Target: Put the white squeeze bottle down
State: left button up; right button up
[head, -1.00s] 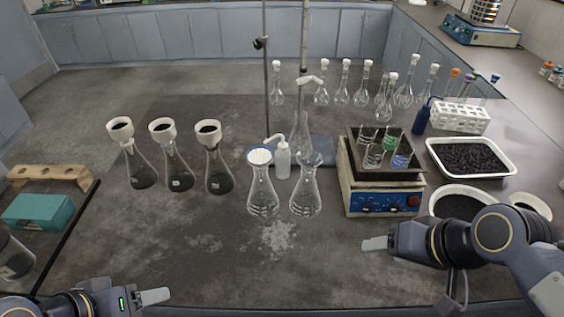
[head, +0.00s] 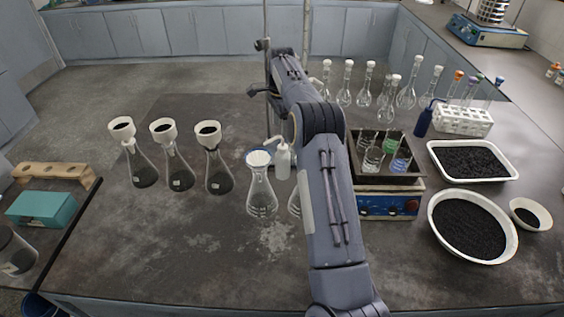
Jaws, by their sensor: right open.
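The white squeeze bottle (head: 283,161) stands upright on the dark table, just behind a conical flask with a white top (head: 261,195). My right arm reaches up the middle of the head view. My right gripper (head: 271,86) is at its far end, behind and above the bottle, near the upright rod; it is open and apart from the bottle. Its fingers are hard to make out. My arm hides part of a second clear flask (head: 294,203) and what stands behind it. My left gripper is out of view.
Three dark-filled flasks with funnels (head: 177,170) stand on the left. A hot plate (head: 389,205) carries a tray with beakers. Volumetric flasks (head: 406,95) stand behind. Dishes of black granules (head: 470,228) are on the right.

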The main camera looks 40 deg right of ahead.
aim_at(282, 146)
jog(key=f, duration=0.4)
jog(key=f+p, duration=0.1)
jog(key=f, duration=0.3)
jog(key=shift+s+d+f, duration=0.1)
jog(key=shift+s+d, duration=0.1)
grip_shut()
